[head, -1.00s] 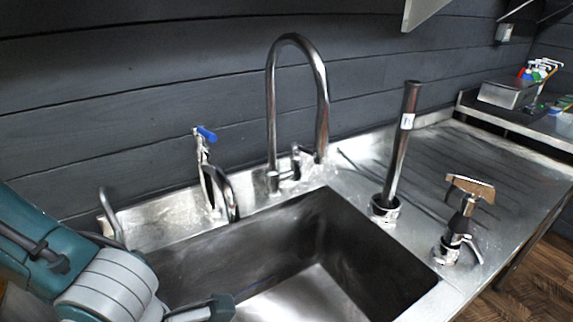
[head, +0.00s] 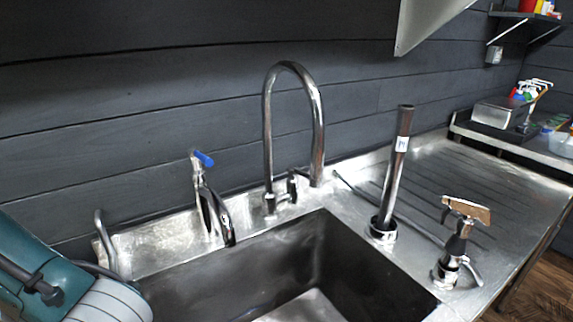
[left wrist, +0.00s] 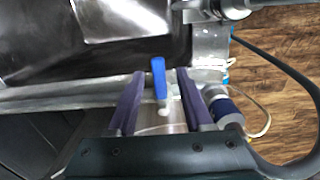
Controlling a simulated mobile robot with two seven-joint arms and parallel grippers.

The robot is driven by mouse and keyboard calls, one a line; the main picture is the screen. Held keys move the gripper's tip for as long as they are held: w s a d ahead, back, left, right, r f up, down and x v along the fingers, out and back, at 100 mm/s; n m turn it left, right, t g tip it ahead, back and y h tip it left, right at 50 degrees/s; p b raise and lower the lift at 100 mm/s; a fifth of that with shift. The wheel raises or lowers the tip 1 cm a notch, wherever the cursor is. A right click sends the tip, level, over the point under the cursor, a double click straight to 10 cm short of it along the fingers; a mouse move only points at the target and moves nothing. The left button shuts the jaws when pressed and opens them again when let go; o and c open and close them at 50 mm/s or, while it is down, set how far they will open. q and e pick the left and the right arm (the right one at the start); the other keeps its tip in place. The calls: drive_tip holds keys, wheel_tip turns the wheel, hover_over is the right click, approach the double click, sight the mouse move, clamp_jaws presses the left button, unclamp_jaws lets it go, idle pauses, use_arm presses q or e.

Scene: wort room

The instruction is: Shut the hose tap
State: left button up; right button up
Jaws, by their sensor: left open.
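A blue lever (left wrist: 159,78) shows in the left wrist view. It lies between the two fingers of my left gripper (left wrist: 161,75), which is open, with a gap on both sides of the lever. In the head view a metal tap with a blue handle (head: 203,159) stands on the back ledge of the sink. I cannot tell whether it is the same blue lever. My left arm comes in at the lower left of the head view, and its gripper is outside that view. My right gripper is in neither view.
A steel sink (head: 185,272) has a tall gooseneck tap (head: 268,130) behind it. An upright pipe (head: 397,170) and a fitting with a wooden handle (head: 466,209) stand to the right. A dark hose (left wrist: 275,60) curves beside the left gripper in the wrist view.

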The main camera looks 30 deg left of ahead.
use_arm(q)
wheel_tip(320, 180, up, 10)
drive_tip(key=p, duration=0.1)
drive_tip(key=shift+p, duration=0.35)
idle(0.4)
